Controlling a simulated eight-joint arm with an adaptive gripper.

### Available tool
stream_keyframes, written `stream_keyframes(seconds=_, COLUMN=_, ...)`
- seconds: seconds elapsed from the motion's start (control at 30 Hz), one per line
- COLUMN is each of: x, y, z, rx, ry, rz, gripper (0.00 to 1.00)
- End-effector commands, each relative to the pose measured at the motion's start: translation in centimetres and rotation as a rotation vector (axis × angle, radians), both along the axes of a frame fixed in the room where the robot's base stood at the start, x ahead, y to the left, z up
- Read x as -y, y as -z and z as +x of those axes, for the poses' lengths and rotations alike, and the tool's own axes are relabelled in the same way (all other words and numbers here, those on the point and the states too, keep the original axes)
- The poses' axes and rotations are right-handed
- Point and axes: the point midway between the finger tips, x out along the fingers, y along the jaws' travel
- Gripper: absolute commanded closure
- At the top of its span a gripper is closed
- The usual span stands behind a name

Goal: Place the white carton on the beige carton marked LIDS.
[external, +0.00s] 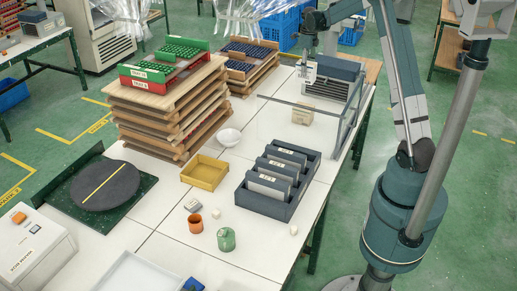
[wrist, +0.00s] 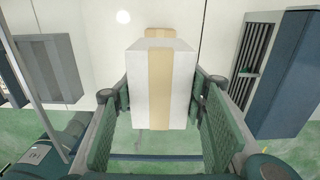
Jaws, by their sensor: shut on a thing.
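The white carton (wrist: 180,90), with a beige tape stripe, is between the two green fingers of my gripper (wrist: 160,108) in the wrist view, and they are shut on it. In the external view my gripper (external: 307,62) is at the top, above the far end of the table, with a small pale part of the white carton (external: 309,72) showing. The beige carton (external: 302,115) stands on the table behind the clear panel, below my gripper and apart from it. A beige patch behind the white carton in the wrist view may be part of it. The LIDS marking is not readable.
A clear panel (external: 296,103) stands in front of the beige carton. A dark-topped grey unit (external: 335,72) is to its right. A dark rack with grey slabs (external: 278,182) is nearer. A white bowl (external: 229,137) and stacked wooden trays (external: 165,112) are to the left.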

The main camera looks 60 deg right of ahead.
Motion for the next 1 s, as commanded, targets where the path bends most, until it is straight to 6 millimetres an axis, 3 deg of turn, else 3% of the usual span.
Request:
stream_keyframes(seconds=0.1, x=0.0, y=2.6, z=-0.1, rx=0.000, ry=0.001, rz=0.000, gripper=0.75)
stream_keyframes(seconds=0.33, x=0.0, y=5.8, z=-0.1, rx=0.000, ry=0.001, rz=0.000, gripper=0.75)
stream_keyframes(seconds=0.83, x=0.0, y=6.6, z=-0.1, rx=0.000, ry=0.000, rz=0.000, gripper=0.75)
stream_keyframes(seconds=1.0, x=0.0, y=7.7, z=0.0, rx=0.000, ry=0.000, rz=0.000, gripper=0.75)
